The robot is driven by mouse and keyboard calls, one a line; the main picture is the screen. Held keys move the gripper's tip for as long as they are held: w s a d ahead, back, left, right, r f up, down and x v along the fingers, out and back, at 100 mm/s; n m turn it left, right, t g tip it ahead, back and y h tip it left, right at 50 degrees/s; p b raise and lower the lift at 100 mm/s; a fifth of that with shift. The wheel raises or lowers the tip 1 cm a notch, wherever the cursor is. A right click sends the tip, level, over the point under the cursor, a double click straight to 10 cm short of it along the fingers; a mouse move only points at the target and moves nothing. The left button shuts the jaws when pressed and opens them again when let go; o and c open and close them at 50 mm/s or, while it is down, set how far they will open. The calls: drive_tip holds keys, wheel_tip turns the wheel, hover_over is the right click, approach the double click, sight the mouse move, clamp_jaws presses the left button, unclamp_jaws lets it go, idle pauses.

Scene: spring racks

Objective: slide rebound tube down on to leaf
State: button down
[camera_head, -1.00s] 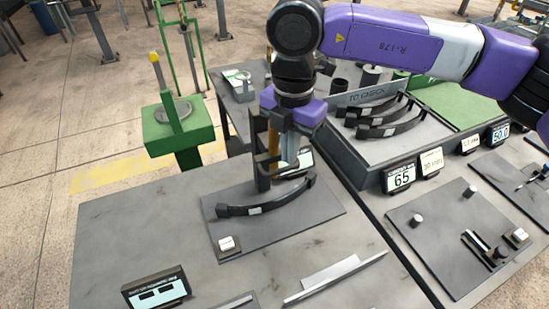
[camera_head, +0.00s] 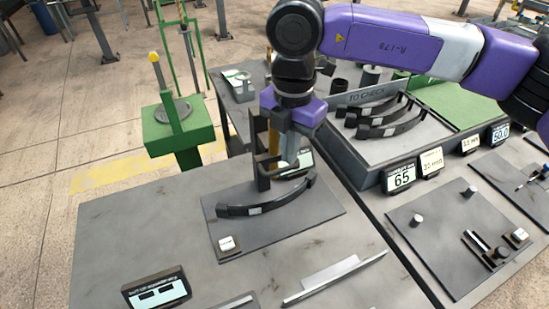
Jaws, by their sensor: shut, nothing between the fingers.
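A curved black leaf (camera_head: 284,200) with a pale label lies on a dark grey plate (camera_head: 320,213) on the near table. A dark upright stand (camera_head: 262,168) with a yellowish column rises behind the leaf, beside my gripper. My gripper (camera_head: 287,168) points down just above the leaf's far side and looks shut and empty. The rebound tube cannot be clearly told apart from the stand and the gripper fingers. Whether anything touches the leaf there is too small to tell.
More black leaves (camera_head: 380,117) lie in the "TO CHECK" tray (camera_head: 352,163). A small white-topped block (camera_head: 228,244) is on the plate's corner. A metal straightedge (camera_head: 335,277) lies in front.

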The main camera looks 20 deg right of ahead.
drive_tip(key=shift+f, duration=0.1)
wheel_tip(320, 180, down, 9)
drive_tip(key=b, duration=0.9)
idle(2.3)
drive_tip(key=shift+s, duration=0.1)
